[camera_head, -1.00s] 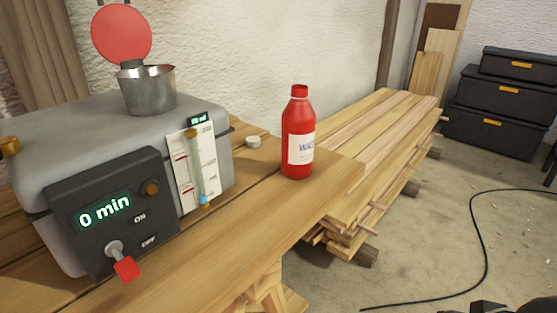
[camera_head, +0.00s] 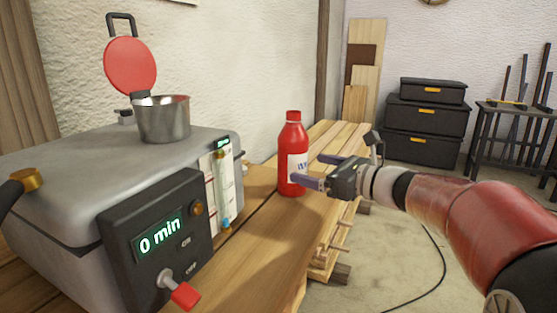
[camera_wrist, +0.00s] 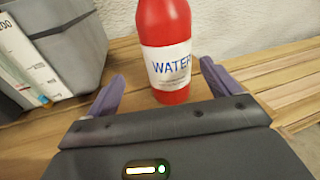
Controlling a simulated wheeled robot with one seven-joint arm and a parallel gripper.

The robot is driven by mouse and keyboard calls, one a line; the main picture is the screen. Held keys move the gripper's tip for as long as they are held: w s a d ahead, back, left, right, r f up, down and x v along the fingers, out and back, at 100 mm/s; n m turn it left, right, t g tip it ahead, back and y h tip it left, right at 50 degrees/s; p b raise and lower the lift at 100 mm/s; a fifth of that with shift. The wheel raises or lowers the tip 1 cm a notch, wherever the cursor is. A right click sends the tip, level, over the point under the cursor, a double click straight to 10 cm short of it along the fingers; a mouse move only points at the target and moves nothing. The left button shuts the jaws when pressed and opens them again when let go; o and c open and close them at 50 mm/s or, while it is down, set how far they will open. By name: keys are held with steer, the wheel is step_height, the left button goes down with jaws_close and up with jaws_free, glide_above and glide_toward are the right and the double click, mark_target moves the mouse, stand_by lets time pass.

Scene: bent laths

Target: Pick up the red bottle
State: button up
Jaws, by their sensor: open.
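The red bottle (camera_head: 293,150) with a white label stands upright on the wooden bench, to the right of the grey steam box. In the wrist view the bottle (camera_wrist: 165,30) shows its "WATER" label, and its top is cut off. My gripper (camera_head: 322,170) is open beside the bottle. One finger overlaps the lower label in the head view, and the other is behind and to the right. In the wrist view the bottle stands beyond and between the two purple fingers of my gripper (camera_wrist: 160,88). I cannot tell whether a finger touches it.
The grey box (camera_head: 60,200) with a "0 min" panel and red-tipped lever (camera_head: 185,294) stands on the bench (camera_head: 262,250), left of the bottle. A metal pot (camera_head: 163,120) sits on it. Stacked planks (camera_head: 335,138) lie behind; black cases (camera_head: 423,118) stand farther back.

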mark_target(306, 160)
steer(key=w, duration=0.1)
steer(key=w+a, duration=0.1)
steer(key=w+m, duration=0.1)
steer(key=shift+a+r+t, duration=0.3)
steer(key=shift+a+r, duration=0.05)
steer(key=shift+a, duration=0.05)
steer(key=p+x, duration=0.1)
steer(key=x, duration=0.5)
steer(key=shift+s+a+r, duration=0.1)
steer(key=shift+s, duration=0.1)
steer(key=shift+c, duration=0.2)
steer(key=c, duration=1)
steer(key=shift+c, duration=0.5)
steer(key=shift+r, duration=0.1)
